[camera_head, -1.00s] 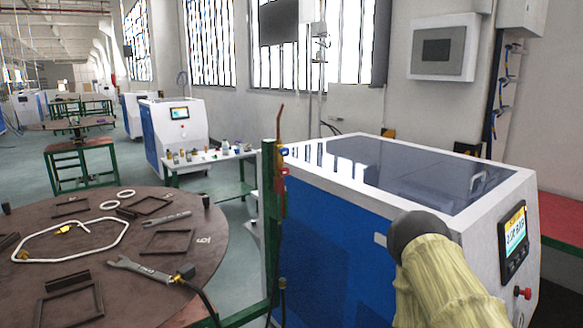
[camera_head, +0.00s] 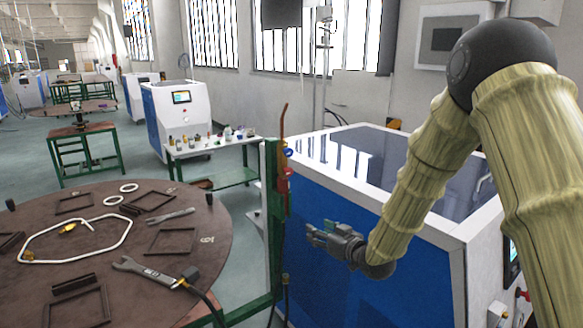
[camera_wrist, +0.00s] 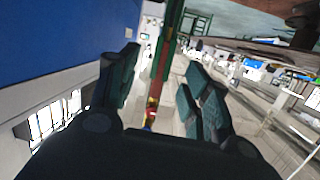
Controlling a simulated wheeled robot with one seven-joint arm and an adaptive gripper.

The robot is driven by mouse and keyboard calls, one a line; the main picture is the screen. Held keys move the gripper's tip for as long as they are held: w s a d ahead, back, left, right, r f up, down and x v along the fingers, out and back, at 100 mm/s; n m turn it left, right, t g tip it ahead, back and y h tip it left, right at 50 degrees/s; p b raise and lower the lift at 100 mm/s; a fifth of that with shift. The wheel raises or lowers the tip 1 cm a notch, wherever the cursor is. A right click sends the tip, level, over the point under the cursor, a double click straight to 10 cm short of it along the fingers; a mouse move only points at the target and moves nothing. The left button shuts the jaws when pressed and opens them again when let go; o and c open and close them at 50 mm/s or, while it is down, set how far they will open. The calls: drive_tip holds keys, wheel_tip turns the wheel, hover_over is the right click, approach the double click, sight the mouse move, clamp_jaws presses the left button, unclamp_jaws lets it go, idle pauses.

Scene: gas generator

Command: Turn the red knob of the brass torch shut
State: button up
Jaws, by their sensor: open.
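The brass torch (camera_head: 283,122) hangs upright on the green post (camera_head: 271,215), its thin tip pointing up. Its red knob (camera_head: 284,181) sits below a small blue knob (camera_head: 288,152). My gripper (camera_head: 312,234) is to the right of the post and lower than the red knob, apart from both, with its fingers pointing left. In the wrist view my gripper (camera_wrist: 165,85) is open and empty. The post and a small red and yellow part (camera_wrist: 151,112) of the torch show between the fingers there, at a distance.
A blue and white machine (camera_head: 330,280) stands close behind my gripper. A round brown table (camera_head: 130,240) with frames, wrenches and a white hose loop is at left. A hose (camera_head: 285,300) hangs by the post. A bench with small bottles (camera_head: 225,175) is behind.

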sight(290, 172)
drive_tip(key=w+a+r+n+t+y, duration=0.1)
drive_tip(key=w+r, duration=0.1)
drive_tip(key=r, duration=0.5)
drive_tip(key=w+a+r+n+y, duration=0.1)
drive_tip(key=w+a+r+y, duration=0.1)
drive_tip(key=r, duration=0.5)
drive_tip(key=p+x, duration=0.4)
drive_tip(key=x, duration=0.6)
drive_tip(key=shift+w+d+f, duration=0.15)
drive_tip(key=shift+w, duration=0.1)
drive_tip(key=shift+c, duration=0.4)
drive_tip(key=c, duration=0.9)
